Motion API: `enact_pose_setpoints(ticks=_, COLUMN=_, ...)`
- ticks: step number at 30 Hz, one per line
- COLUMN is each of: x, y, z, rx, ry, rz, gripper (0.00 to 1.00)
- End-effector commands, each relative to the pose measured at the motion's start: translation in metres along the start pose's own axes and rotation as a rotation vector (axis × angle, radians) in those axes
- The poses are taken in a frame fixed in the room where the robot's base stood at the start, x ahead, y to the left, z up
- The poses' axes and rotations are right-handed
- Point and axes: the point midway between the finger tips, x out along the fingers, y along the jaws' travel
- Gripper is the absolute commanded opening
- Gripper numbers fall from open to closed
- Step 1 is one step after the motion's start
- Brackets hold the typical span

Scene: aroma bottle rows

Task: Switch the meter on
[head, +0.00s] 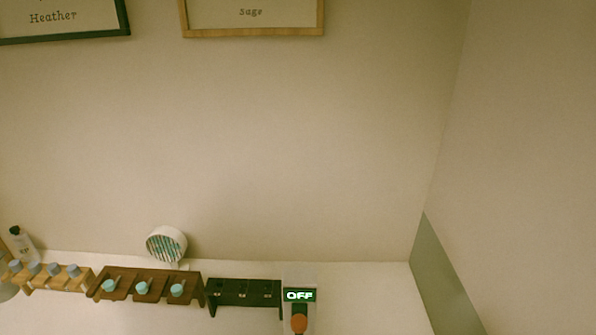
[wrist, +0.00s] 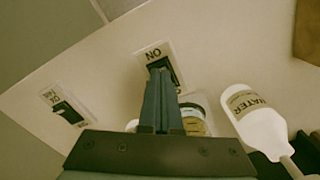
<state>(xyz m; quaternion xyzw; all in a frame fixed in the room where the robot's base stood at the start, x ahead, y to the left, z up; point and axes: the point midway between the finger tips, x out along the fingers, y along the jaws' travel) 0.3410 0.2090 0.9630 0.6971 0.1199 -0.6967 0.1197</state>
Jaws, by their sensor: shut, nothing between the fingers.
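The meter (head: 300,283) stands at the bottom of the head view, right of the dark rack. Its dark display (head: 300,295) reads OFF in light letters. An orange-red round part (head: 299,323) sits below the display, partly dark at its lower edge. My gripper (wrist: 160,72) shows only in the wrist view, with its two dark blue fingers shut together and nothing between them. The fingertips overlap a dark rocker switch on a white plate (wrist: 153,53) marked with letters like ON; I cannot tell whether they touch. My gripper is not in the head view.
A second switch plate (wrist: 53,97) lies left in the wrist view. A white water bottle (wrist: 262,130) is at right, with a jar (wrist: 194,122) behind the fingers. Bottle racks (head: 140,293) and a round white fan-like thing (head: 166,244) stand left of the meter.

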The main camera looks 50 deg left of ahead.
Motion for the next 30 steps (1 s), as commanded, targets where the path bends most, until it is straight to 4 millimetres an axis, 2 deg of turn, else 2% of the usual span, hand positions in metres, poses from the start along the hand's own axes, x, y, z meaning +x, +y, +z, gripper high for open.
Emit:
enact_pose_setpoints(ticks=22, x=0.012, y=0.000, z=0.000, rx=0.000, ry=0.000, rz=0.000, gripper=0.00)
enact_pose_setpoints(ticks=30, x=-0.001, y=0.000, z=0.000, rx=0.000, ry=-0.001, rz=0.001, gripper=0.00)
